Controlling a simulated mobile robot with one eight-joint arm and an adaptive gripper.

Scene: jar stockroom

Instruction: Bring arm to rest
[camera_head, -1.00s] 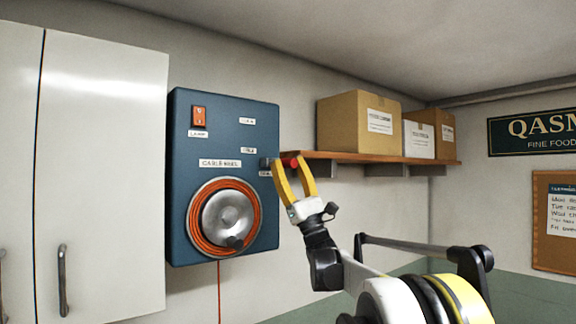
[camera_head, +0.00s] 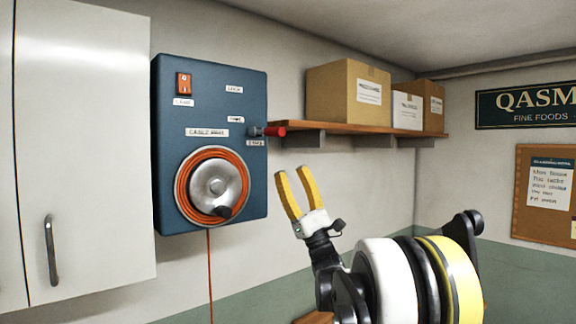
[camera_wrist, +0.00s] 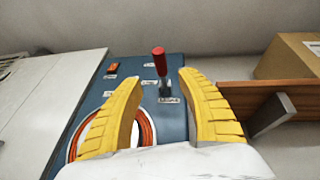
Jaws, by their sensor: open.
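My gripper (camera_head: 297,190) has two yellow fingers, spread apart and empty. In the head view it is in the lower middle, to the right of the blue wall panel (camera_head: 210,120) and below the shelf. In the wrist view the fingers (camera_wrist: 160,110) frame the panel with nothing between them in contact. A red-handled lever (camera_head: 272,131) sticks out from the panel's right edge, apart from the fingers. It also shows in the wrist view (camera_wrist: 160,62), beyond the gap between the fingertips.
A wooden shelf (camera_head: 350,129) with cardboard boxes (camera_head: 348,95) juts out above right of my gripper. A white cabinet (camera_head: 85,150) stands at left. A corkboard (camera_head: 530,220) hangs at right.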

